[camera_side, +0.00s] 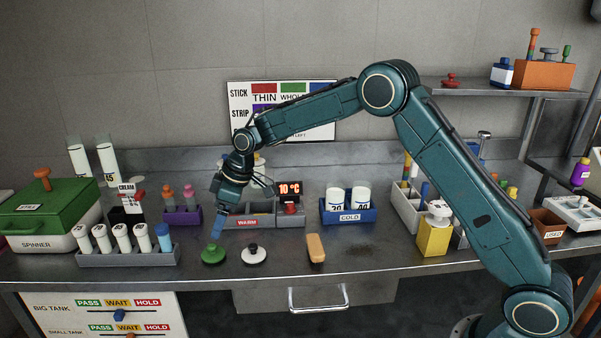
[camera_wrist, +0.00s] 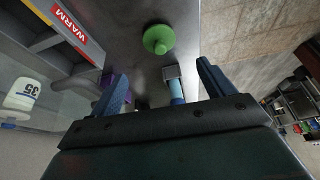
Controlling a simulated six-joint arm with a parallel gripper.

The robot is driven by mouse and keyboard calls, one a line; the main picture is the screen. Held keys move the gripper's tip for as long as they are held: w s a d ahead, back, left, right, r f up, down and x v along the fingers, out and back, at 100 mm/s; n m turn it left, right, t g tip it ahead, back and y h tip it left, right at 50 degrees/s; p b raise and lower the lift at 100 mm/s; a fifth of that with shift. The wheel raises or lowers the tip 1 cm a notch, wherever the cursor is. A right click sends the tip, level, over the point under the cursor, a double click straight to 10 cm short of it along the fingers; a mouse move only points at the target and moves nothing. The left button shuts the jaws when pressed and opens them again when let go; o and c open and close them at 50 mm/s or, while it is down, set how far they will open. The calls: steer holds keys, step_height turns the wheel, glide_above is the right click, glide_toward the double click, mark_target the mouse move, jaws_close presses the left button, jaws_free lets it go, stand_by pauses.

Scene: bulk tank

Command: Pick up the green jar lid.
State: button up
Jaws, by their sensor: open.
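The green jar lid (camera_side: 213,255) is a round disc with a knob on top. It lies on the steel bench near the front edge, left of a white lid with a dark knob. In the wrist view the green lid (camera_wrist: 158,39) shows beyond the fingertips, near the middle of the gap. My gripper (camera_side: 216,230) points down just above the lid in the side view. Its two blue fingers (camera_wrist: 162,75) are spread apart with nothing between them that I can see held. I cannot tell the exact gap between fingertips and lid.
The white lid (camera_side: 253,254) and a tan block (camera_side: 316,248) lie to the right. A grey rack (camera_side: 128,257) of vials stands to the left. The WARM tray (camera_side: 247,222) and blue COLD rack (camera_side: 349,216) stand behind. The bench front before the lid is clear.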

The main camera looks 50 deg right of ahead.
mark_target(213, 245)
steer(key=shift+x, duration=2.45)
steer(key=shift+x, duration=2.6)
steer(key=c, duration=1)
